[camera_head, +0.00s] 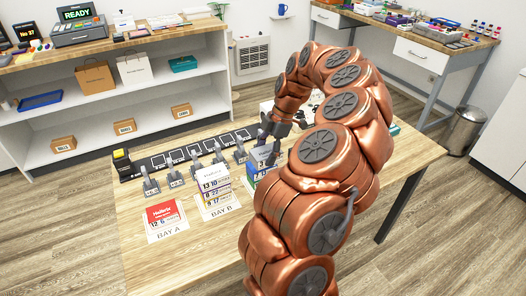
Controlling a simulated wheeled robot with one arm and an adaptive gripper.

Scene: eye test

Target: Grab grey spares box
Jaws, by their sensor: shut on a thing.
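My gripper (272,140) reaches down over the wooden table, just right of the bay with the stacked boxes. Its fingers are shut on a small box with a grey face (261,154). The label on this box is too small to read, and the fingers and my arm hide part of it. Blue and green boxes (252,186) are directly below it. I cannot tell whether the grey box touches them or hangs just above.
A red box (164,215) lies on the BAY A sheet. Stacked boxes (214,186) stand on the BAY B sheet. A row of dark devices (188,157) and small grey stands (175,176) lines the table's far side.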

